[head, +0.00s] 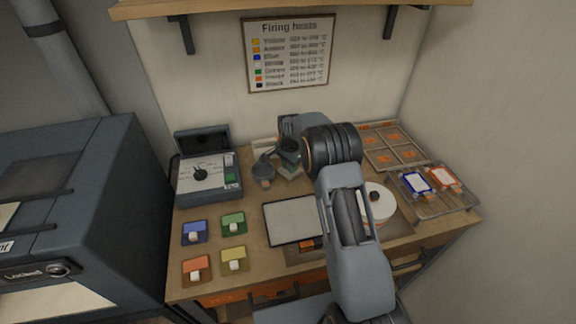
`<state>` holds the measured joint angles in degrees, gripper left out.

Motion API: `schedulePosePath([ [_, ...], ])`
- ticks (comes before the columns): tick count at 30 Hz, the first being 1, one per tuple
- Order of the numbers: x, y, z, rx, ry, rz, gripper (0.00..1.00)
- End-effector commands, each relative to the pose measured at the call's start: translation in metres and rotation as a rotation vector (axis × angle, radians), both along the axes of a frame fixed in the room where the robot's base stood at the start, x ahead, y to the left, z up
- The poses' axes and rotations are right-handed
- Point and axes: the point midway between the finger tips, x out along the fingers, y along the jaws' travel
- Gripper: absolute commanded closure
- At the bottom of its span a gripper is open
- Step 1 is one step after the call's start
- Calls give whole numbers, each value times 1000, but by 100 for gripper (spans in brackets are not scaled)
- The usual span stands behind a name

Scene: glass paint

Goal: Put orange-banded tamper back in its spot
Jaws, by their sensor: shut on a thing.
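My arm reaches up over the workbench, and its wrist bends left and down behind the board. My gripper (287,153) is at the back middle of the bench, small and partly hidden by my own wrist. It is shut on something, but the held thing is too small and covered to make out. I cannot pick out an orange band on it. Grey-green and dark shapes (263,172) crowd just below and left of the gripper. I cannot tell whether one of them is the tamper, and its spot is not clear to see.
A control box (205,176) stands at the back left. Several colored tiles with pale knobs (195,265) lie at the front left. A pale board (293,221) lies in the middle. A white disc (377,204), a rack (437,192) and framed orange tiles (394,147) are at right.

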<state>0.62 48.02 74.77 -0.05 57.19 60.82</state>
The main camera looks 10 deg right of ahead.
Motion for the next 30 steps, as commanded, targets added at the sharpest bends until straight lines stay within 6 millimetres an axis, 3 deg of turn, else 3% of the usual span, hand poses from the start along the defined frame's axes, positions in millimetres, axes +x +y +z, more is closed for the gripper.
schedulePosePath([
  [30,-1,2,-5,0,-1,2,94],
])
